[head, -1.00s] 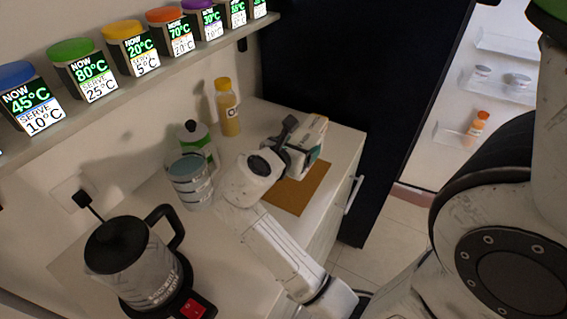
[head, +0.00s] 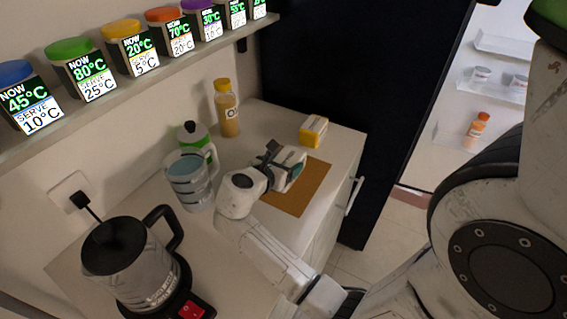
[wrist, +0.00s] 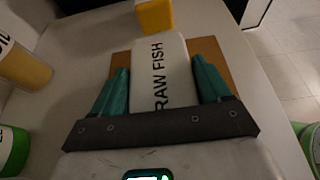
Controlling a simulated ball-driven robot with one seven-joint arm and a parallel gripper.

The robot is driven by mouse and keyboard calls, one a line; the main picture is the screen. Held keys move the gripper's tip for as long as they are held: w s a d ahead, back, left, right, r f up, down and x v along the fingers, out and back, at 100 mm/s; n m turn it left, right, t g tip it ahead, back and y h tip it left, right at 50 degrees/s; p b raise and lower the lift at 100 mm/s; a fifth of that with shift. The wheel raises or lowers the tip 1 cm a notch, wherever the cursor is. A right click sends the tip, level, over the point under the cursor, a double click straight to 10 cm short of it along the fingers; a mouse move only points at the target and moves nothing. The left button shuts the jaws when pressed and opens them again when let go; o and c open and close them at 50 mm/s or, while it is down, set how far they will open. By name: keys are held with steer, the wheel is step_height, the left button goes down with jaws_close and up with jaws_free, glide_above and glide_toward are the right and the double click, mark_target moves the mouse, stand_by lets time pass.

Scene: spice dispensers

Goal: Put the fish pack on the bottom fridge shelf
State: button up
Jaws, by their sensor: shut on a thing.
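The fish pack (wrist: 165,72) is white and marked RAW FISH. In the wrist view it lies between the teal fingers of my gripper (wrist: 162,88), which is shut on it. I cannot tell whether the pack touches the board. The fridge stands open at the right; its lower visible shelf (head: 452,138) carries an orange-capped bottle (head: 477,130).
A yellow-and-white block (head: 314,131) lies behind the board. White cups (head: 481,75) stand on an upper fridge shelf. A dark panel (head: 340,90) separates counter and fridge.

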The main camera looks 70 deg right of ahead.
steer(key=o, duration=1.5)
steer(key=shift+f, duration=0.1)
steer(key=shift+c, duration=0.2)
